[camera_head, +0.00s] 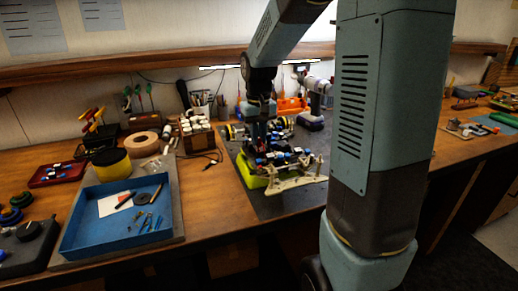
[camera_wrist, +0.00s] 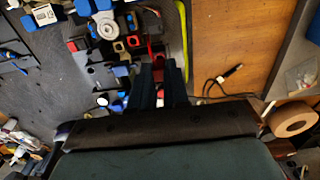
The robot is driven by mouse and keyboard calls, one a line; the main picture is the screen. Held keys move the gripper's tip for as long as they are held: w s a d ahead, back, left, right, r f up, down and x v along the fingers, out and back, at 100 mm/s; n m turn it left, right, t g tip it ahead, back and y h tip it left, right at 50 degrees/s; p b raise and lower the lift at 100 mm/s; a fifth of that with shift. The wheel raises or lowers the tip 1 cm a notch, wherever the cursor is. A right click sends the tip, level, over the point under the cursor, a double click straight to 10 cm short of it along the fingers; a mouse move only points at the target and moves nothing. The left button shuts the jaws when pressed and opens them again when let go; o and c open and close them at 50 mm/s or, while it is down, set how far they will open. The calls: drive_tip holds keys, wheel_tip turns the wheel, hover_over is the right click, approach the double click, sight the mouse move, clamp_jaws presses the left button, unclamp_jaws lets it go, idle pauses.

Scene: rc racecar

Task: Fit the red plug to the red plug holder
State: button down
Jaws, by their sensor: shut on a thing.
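My gripper (camera_wrist: 162,68) is shut on a small red part, which looks like the red plug (camera_wrist: 157,52), its tip showing between the dark fingers in the wrist view. In the head view my gripper (camera_head: 262,140) is low over the rear of the racecar chassis (camera_head: 295,182), and the plug cannot be made out. A small red socket-like part (camera_wrist: 133,41) sits on the car just left of the fingertips in the wrist view and may be the red plug holder. I cannot tell whether plug and holder touch.
Cables, blue parts and a lime-green edge (camera_wrist: 184,40) of the car crowd around the fingers. A dark mat (camera_head: 270,203) lies under the car. A blue tray (camera_head: 75,238) with tools is left. A loose black cable (camera_wrist: 215,85) lies on the wood.

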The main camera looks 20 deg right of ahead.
sight(271, 144)
drive_tip(key=shift+r, duration=1.6)
drive_tip(key=s+d+r, duration=0.2)
drive_tip(key=d, duration=0.1)
drive_tip(key=shift+s+r, duration=0.3)
drive_tip(key=shift+f, duration=2.9)
drive_tip(key=shift+f, duration=1.1)
drive_tip(key=c, duration=1)
unclamp_jaws()
drive_tip(key=shift+c, duration=0.2)
